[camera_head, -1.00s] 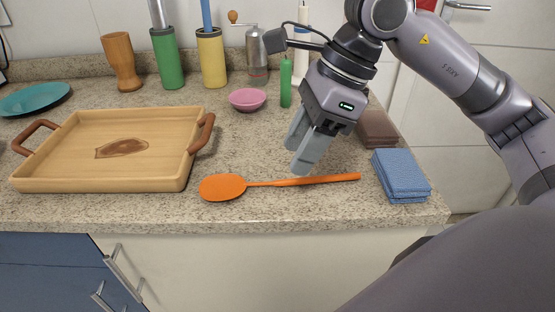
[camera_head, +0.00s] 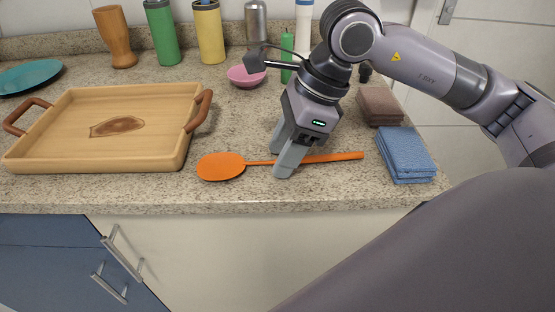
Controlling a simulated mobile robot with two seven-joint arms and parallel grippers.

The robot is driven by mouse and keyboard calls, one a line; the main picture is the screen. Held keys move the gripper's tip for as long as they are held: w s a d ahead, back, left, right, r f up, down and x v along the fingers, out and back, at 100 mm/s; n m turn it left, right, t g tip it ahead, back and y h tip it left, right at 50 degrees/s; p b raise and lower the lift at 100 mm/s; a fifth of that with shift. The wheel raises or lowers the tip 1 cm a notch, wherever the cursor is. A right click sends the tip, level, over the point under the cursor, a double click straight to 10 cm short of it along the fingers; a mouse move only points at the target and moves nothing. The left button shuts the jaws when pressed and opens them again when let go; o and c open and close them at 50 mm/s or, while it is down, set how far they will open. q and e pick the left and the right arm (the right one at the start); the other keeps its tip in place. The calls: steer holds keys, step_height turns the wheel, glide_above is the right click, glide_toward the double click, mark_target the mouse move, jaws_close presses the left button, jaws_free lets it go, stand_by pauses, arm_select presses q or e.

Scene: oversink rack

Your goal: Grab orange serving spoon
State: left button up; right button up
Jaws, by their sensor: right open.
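An orange serving spoon (camera_head: 222,166) lies flat on the speckled stone counter near its front edge. Its bowl is at the left and its handle runs to the right. My right gripper (camera_head: 281,163) is open and points down at the handle. One finger is in front of the handle and the other is behind it, so the fingers appear to straddle it. The front finger hides a short part of the handle. Whether a finger touches the spoon I cannot tell. My left gripper is not in view.
A wooden tray (camera_head: 60,164) with brown handles stands left of the spoon. Folded blue cloths (camera_head: 405,153) and brown cloths (camera_head: 380,106) lie to the right. A pink bowl (camera_head: 246,77) and a green bottle (camera_head: 287,58) stand behind. The counter front edge is close.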

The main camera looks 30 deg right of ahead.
jaws_close()
steer(key=shift+r, duration=0.15)
